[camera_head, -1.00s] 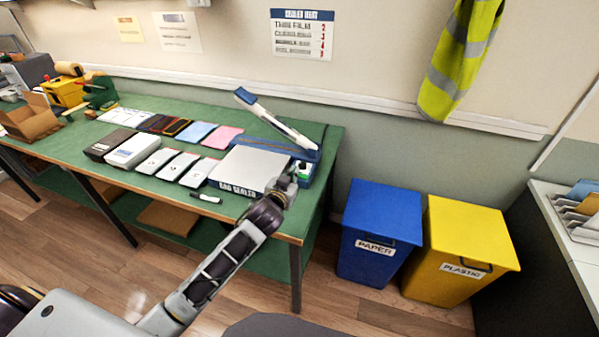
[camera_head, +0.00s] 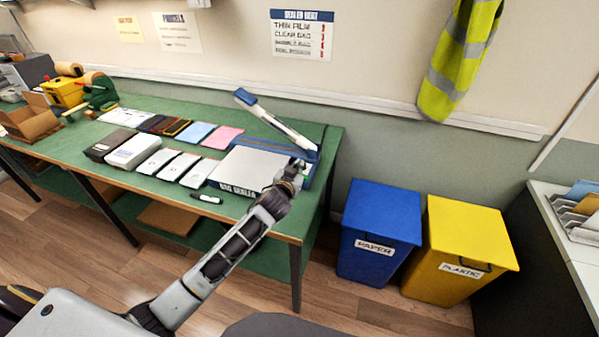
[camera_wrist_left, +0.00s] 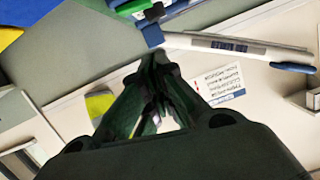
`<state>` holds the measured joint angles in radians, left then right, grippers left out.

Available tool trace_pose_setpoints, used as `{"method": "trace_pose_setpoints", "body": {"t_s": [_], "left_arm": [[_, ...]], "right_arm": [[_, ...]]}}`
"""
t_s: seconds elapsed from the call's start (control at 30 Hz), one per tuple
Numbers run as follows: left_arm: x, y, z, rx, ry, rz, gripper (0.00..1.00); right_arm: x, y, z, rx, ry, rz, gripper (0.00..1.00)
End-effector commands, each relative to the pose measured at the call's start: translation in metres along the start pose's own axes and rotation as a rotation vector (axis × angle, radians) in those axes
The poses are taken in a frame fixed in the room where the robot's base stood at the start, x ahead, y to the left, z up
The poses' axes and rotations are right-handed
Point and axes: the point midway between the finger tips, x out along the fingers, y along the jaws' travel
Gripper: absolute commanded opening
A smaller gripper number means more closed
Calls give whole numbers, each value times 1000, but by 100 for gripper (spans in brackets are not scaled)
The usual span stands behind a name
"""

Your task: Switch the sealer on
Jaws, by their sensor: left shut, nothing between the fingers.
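The bag sealer (camera_head: 248,165) stands at the right end of the green table. It has a pale top, a blue body and a raised white sealing arm (camera_head: 282,122) with a blue end. The arm also shows in the left wrist view (camera_wrist_left: 235,46). My left gripper (camera_head: 299,164) is at the sealer's right end, near the arm's hinge, and hides the part there. In the left wrist view my left gripper (camera_wrist_left: 152,58) is shut and empty, its tips close to a dark blue hinge piece. A green part (camera_wrist_left: 132,7) shows beyond; whether the tips touch anything is unclear. My right gripper is out of view.
Phones and coloured sheets lie in rows left of the sealer, with a black marker (camera_head: 206,199) in front. A blue paper bin (camera_head: 375,245) and a yellow plastic bin (camera_head: 460,235) stand right of the table. A heat chart (camera_head: 302,35) hangs above.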

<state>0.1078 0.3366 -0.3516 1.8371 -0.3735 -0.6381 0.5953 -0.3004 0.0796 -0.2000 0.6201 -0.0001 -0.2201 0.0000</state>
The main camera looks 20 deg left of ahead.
Motion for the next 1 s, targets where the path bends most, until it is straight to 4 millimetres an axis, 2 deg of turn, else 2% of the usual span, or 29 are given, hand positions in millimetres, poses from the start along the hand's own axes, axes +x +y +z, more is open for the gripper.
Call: {"method": "trace_pose_setpoints", "body": {"t_s": [0.47, 0.7, 1.0], "left_arm": [[40, 0, -1, 0, 0, -1, 0], [46, 0, 28, 0, -2, -1, 0], [49, 0, 39, -1, -1, 0, 0]], "right_arm": [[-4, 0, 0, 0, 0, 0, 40], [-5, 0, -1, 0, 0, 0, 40], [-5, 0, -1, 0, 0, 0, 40]]}}
